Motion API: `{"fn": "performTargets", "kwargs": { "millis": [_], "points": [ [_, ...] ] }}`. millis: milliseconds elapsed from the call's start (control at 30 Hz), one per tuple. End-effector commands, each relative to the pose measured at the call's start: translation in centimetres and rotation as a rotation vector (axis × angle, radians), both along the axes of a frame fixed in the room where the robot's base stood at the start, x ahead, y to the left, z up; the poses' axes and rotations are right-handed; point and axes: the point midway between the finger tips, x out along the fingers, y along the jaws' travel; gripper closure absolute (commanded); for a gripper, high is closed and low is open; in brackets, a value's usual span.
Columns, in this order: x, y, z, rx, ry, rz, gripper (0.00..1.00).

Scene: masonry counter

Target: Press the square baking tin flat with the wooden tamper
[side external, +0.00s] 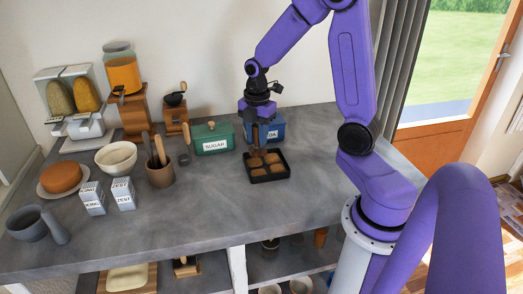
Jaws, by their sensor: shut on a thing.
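The square baking tin (283,173) is black and sits on the grey counter, right of the middle. It holds several brown pieces that look like dough or cakes. My gripper (258,122) is above the tin's back left part and points down. It is shut on the brown wooden tamper (256,140), which hangs upright below it. The tamper's lower end is over the tin's back left piece; I cannot tell whether it touches. The fingertips are small and partly hidden in this view.
A green sugar box (212,138) and a blue box (276,131) stand close behind the tin. A brown utensil pot (160,172), a white bowl (116,158), two small boxes (122,194), a cake (61,178) and a grey mortar (30,223) stand left. The counter's front (200,220) is clear.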

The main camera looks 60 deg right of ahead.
Motion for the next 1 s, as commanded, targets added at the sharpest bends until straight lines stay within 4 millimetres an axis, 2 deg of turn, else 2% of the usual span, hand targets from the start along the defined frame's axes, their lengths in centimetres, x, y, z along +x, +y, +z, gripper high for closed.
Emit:
{"fn": "performTargets", "kwargs": {
  "millis": [167, 400, 533, 767, 1000],
  "points": [
    [-1.0, 0.0, 0.6, 0.0, -0.005, 0.0, 1.0],
    [-4.5, 0.0, 2.2, -0.001, -0.005, -0.001, 1.0],
    [-5.5, 0.0, 2.5, -0.001, -0.004, 0.0, 1.0],
    [-5.8, 0.0, 1.4, -0.001, 0.0, 0.0, 1.0],
    [-5.8, 0.0, -0.6, -0.001, 0.001, 0.001, 1.0]
  ]
}}
